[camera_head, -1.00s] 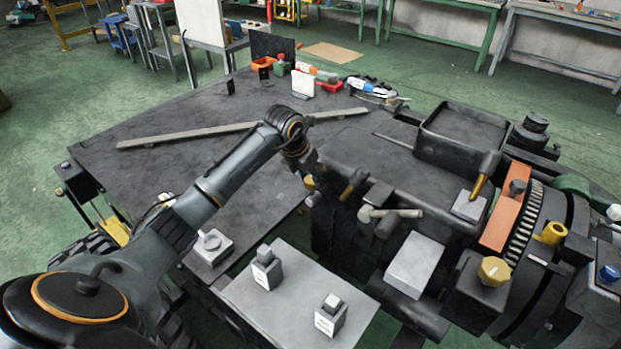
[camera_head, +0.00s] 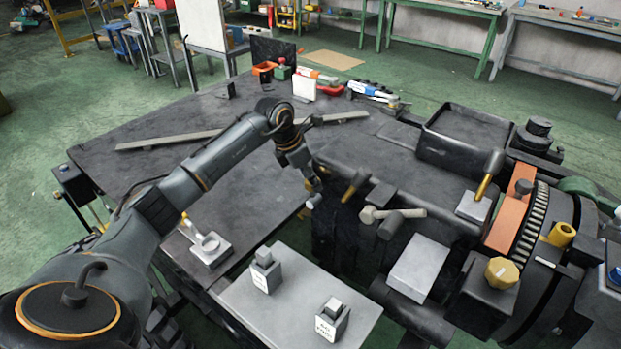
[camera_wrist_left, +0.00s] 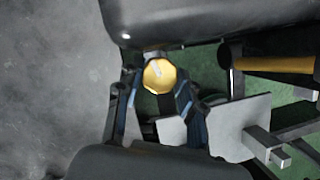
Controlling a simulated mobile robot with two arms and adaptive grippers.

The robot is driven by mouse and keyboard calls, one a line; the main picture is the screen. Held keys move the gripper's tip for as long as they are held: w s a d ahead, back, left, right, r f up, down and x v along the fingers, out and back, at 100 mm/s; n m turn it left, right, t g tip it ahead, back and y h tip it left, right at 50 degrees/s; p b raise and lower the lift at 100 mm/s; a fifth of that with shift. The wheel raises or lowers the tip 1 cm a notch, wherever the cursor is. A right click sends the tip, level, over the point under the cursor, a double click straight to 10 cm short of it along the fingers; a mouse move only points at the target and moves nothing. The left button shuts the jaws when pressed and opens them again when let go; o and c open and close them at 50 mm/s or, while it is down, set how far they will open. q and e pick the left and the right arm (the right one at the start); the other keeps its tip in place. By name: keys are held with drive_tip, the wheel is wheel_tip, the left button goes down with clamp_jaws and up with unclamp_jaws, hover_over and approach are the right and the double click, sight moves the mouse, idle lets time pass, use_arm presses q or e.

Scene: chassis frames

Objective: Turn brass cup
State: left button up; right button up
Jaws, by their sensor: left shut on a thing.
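The brass cup, a round, faceted yellow piece with a pale mark on its face (camera_wrist_left: 160,75), shows between the two fingers in the left wrist view. My left gripper (camera_wrist_left: 157,92) is shut on it, one finger on each side. In the head view my left gripper (camera_head: 313,194) points down at the near left end of the dark machine (camera_head: 400,165). Only a small yellowish part of the cup shows there beside the gripper. My right gripper is not in view.
A yellow-handled lever (camera_head: 353,186) and a pale-headed handle (camera_head: 390,213) stand close to the right of my gripper. A yellow faceted knob (camera_head: 502,272) is farther right. A grey plate (camera_head: 250,310) with two small blocks lies in front. A long bar (camera_head: 170,140) lies behind on the dark table.

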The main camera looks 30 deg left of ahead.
use_arm(q)
drive_tip(key=o, duration=1.2)
